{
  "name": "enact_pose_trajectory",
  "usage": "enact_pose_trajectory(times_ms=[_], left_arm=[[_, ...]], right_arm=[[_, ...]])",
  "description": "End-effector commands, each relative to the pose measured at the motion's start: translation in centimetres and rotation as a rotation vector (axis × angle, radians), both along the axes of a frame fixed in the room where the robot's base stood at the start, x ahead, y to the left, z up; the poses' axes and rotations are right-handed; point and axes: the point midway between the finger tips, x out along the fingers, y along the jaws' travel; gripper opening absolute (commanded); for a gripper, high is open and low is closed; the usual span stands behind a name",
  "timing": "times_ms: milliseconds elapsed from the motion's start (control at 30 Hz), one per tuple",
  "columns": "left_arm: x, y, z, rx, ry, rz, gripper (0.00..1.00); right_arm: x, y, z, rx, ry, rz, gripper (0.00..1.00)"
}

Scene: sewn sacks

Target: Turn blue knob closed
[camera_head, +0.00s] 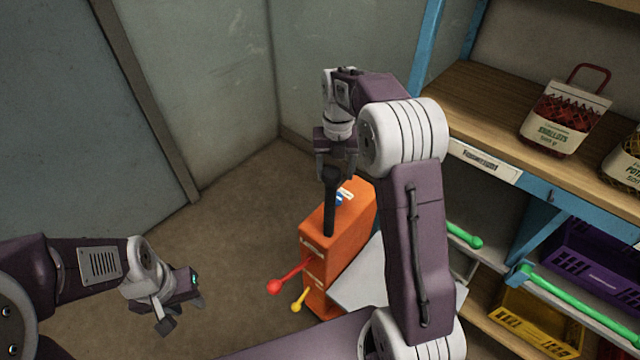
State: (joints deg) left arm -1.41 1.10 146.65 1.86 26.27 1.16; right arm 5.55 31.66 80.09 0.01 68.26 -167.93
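An orange box-shaped machine (326,246) stands on the floor in the middle. A small blue knob (339,198) shows on its top, beside a white label and partly hidden by a black upright bar (330,205). My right gripper (335,172) points down above the machine, with its fingers at the upper end of the black bar. Whether it touches or grips the bar I cannot tell. My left gripper (182,317) is low at the left, well away from the machine, with its fingers apart and nothing between them.
A red-knobbed lever (275,287) and a yellow-knobbed lever (297,306) stick out of the machine's front. A wooden shelf (480,105) at the right holds sacks (562,117), with purple and yellow crates below. Bare floor lies left of the machine.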

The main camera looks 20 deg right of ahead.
Motion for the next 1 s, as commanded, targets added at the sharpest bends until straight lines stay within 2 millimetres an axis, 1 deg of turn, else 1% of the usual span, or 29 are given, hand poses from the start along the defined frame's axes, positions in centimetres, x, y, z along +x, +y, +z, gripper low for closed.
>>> enact_pose_trajectory(times_ms=[100,167,267,400,500,600,700,933,967,1000], left_arm=[[0.0,0.0,-0.1,0.000,0.001,0.000,0.36],[0.0,0.0,-0.2,0.000,0.001,0.000,0.36],[0.0,0.0,-0.9,0.000,0.001,0.000,0.36],[0.0,0.0,-1.8,0.000,0.001,0.000,0.36],[0.0,0.0,-2.2,0.000,0.001,0.000,0.36],[0.0,0.0,-2.5,0.000,0.001,0.000,0.36],[0.0,0.0,-2.5,0.000,0.001,0.000,0.36],[0.0,0.0,-2.5,0.000,0.000,0.000,0.36],[0.0,0.0,-2.5,0.000,0.000,0.000,0.36],[0.0,0.0,-2.5,0.000,0.000,0.000,0.36]], right_arm=[[0.0,0.0,-0.1,0.000,0.000,0.000,0.59],[0.0,0.0,-0.6,0.000,0.002,0.000,0.59],[-0.1,0.0,-2.3,0.000,0.004,0.000,0.59],[-0.2,0.0,-5.4,0.001,0.005,0.000,0.59],[-0.2,0.0,-7.2,0.000,0.003,0.000,0.59],[-0.1,0.0,-8.5,0.001,0.002,0.000,0.59],[-0.1,0.0,-9.0,0.001,0.002,0.000,0.59],[-0.1,0.0,-9.1,0.000,0.000,0.000,0.59],[-0.1,0.0,-9.1,0.000,0.000,0.000,0.57],[-0.1,0.0,-9.1,0.000,0.000,0.000,0.46]])
